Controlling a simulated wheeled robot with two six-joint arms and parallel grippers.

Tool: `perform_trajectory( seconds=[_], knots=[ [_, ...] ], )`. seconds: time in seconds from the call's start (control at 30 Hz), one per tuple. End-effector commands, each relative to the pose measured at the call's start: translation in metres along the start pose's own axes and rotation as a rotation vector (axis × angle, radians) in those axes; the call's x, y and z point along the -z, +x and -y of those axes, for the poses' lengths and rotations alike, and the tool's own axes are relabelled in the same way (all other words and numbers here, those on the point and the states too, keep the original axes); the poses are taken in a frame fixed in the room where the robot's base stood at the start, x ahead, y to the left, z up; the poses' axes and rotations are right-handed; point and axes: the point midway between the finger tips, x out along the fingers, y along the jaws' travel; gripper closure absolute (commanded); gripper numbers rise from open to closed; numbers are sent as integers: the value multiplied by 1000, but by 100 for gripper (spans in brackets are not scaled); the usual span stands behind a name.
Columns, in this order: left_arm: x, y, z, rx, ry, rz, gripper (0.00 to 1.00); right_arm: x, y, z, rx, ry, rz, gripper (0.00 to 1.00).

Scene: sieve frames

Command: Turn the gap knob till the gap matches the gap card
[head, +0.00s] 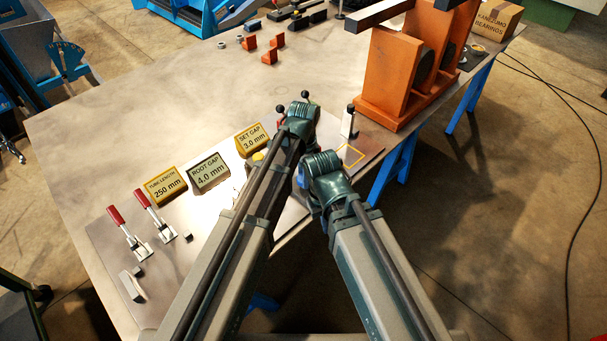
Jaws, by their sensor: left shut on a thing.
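The yellow card reading SET GAP 3.0 mm (252,140) stands on the table, left of my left gripper. A dark card reading ROOT GAP 4.0 mm (209,174) and a yellow card reading TUBE LENGTH 250 mm (165,186) stand in line with it. My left gripper (300,116) is over the fixture plate, shut on what looks like the gap knob. Its hand hides most of the knob and the gap; small dark ball ends show around it. My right gripper (325,170) is nearer me, to the right; its fingers are hidden.
Two red-handled toggle clamps (127,232) stand at the left front. A black-tipped lever (350,115) stands right of my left gripper, near a yellow outlined square (350,155). A large orange stand (392,70) is at the right edge. The table's back left is clear.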

Motion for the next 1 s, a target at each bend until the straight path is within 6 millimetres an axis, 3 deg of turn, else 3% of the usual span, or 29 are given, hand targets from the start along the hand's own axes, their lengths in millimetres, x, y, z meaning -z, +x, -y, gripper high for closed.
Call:
perform_trajectory(
  seconds=[0.27,1.0],
  knots=[
    [0,0,0,0,-121,0,100,0,0,0,0,0,0,100],
    [0,0,0,0,-806,0,100,0,0,0,0,0,0,100]
  ],
)
